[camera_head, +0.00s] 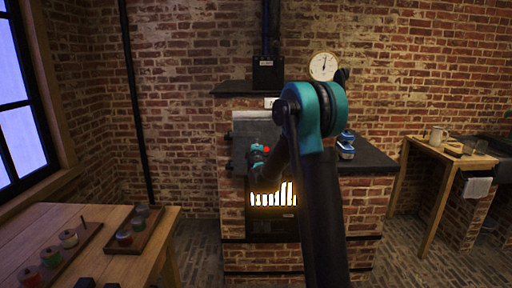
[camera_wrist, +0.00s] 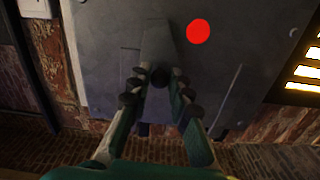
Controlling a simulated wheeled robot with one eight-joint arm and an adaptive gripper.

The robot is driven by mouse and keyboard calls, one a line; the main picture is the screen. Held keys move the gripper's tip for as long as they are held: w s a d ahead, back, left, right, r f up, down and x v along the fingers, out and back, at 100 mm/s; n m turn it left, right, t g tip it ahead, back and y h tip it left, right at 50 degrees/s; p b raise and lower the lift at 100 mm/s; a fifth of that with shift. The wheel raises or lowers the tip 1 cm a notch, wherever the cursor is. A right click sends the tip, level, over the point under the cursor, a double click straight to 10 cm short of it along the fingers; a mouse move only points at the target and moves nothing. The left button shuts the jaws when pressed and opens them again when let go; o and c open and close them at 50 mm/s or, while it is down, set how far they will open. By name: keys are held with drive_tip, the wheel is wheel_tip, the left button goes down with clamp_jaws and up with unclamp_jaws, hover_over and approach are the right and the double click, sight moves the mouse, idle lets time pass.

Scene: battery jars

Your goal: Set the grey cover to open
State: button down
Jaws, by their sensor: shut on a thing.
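The grey cover (camera_wrist: 115,35) fills much of the wrist view as a flat metal plate with a red round mark (camera_wrist: 199,31) on it. A tapered grey piece with a dark round knob (camera_wrist: 158,77) stands out from its middle. My gripper (camera_wrist: 159,80) has its two fingers on either side of this knob and is shut on it. In the head view my gripper (camera_head: 257,156) is at the front of the brick stove, just left of the red mark (camera_head: 267,149). My arm hides much of the stove front there.
A glowing barred opening (camera_head: 273,196) is low on the stove front. A blue and white jar (camera_head: 346,146) stands on the dark stove top (camera_head: 372,158). A wooden table (camera_head: 60,212) with trays of small jars is at the left, another table (camera_head: 450,155) at the right.

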drive_tip(key=c, duration=1.4)
unclamp_jaws()
drive_tip(key=shift+o, duration=0.2)
drive_tip(key=s, duration=1.2)
drive_tip(key=shift+a, duration=0.45)
drive_tip(key=s+d+f+m+g+h, duration=0.2)
drive_tip(key=s+d+f+m+g, duration=0.3)
drive_tip(key=s+d, duration=0.4)
drive_tip(key=s+d+f+m+g+h, duration=0.25)
drive_tip(key=s+d+f+m, duration=0.4)
drive_tip(key=s, duration=0.45)
drive_tip(key=s+a+f+m+g+y, duration=0.2)
drive_tip(key=s+f, duration=0.3)
drive_tip(key=s, duration=0.4)
drive_tip(key=s+a+f+m+g+y, duration=0.2)
drive_tip(key=s+a+f+g+y, duration=0.2)
drive_tip(key=s, duration=0.6)
drive_tip(key=shift+s+a+f, duration=0.15)
drive_tip(key=shift+s+f, duration=0.15)
drive_tip(key=shift+f, duration=0.65)
